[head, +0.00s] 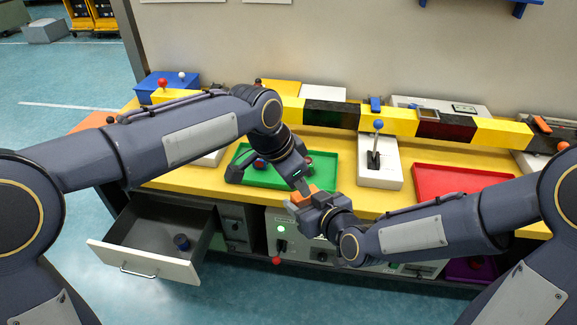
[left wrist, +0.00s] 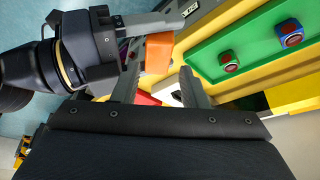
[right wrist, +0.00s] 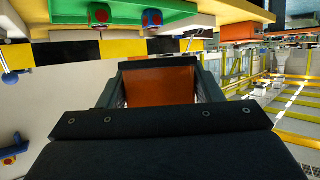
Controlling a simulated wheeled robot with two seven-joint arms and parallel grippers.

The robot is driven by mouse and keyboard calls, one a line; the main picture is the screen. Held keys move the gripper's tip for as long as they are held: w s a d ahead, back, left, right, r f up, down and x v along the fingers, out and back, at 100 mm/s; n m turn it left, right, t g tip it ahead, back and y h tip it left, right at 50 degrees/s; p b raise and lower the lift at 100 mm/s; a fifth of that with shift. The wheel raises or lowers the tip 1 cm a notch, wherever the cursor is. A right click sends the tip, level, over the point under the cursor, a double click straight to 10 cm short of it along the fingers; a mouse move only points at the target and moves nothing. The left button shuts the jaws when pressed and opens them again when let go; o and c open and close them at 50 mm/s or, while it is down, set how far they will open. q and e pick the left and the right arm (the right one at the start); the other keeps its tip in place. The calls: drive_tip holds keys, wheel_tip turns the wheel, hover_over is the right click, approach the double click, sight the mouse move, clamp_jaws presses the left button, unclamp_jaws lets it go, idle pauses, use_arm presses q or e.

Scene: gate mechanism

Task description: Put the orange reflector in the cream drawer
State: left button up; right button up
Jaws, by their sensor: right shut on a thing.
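The orange reflector (head: 301,194) is held in my right gripper (head: 306,200), above the front edge of the yellow bench. It fills the space between the right fingers in the right wrist view (right wrist: 160,84). My left gripper (head: 300,184) is close beside the reflector. In the left wrist view its two fingers (left wrist: 158,88) are apart, with the reflector (left wrist: 158,53) and my right gripper just beyond them. The cream drawer (head: 143,262) is pulled open under the bench at the lower left. A small dark cylinder (head: 181,242) stands inside it.
A green tray (head: 262,178) with buttons lies on the bench behind the grippers. A white lever box (head: 378,170) with a blue knob and a red tray (head: 455,181) stand to the right. A control panel (head: 310,243) is under the bench. The drawer's interior is mostly clear.

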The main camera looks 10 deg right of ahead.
use_arm(q)
drive_tip(key=x, duration=0.6)
drive_tip(key=shift+f, duration=0.15)
drive_tip(key=c, duration=0.4)
drive_tip(key=shift+c, duration=1.2)
use_arm(e)
drive_tip(key=o, duration=1.1)
